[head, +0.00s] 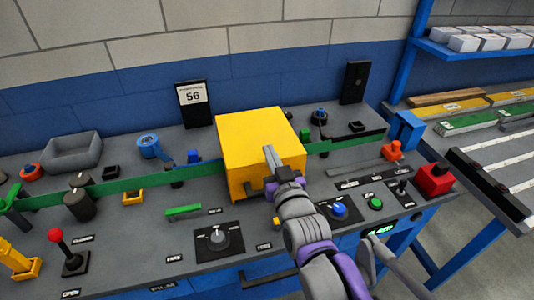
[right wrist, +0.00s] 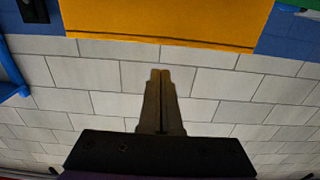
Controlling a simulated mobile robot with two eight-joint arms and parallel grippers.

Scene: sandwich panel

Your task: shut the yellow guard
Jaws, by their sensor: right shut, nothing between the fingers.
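The yellow guard (head: 250,132) is a box-shaped cover at the middle of the panel, with the green belt running up to it on both sides. In the right wrist view its yellow face (right wrist: 165,18) fills the top, ending in a straight edge. My right gripper (head: 268,151) is shut and empty. In the wrist view the fingertips (right wrist: 160,74) lie just below the yellow edge, with a small gap in the picture; contact cannot be told. My left gripper is not in view.
A grey tray (head: 74,152) is at the back left. A sign reading 56 (head: 194,104) stands behind. Racks are on the right.

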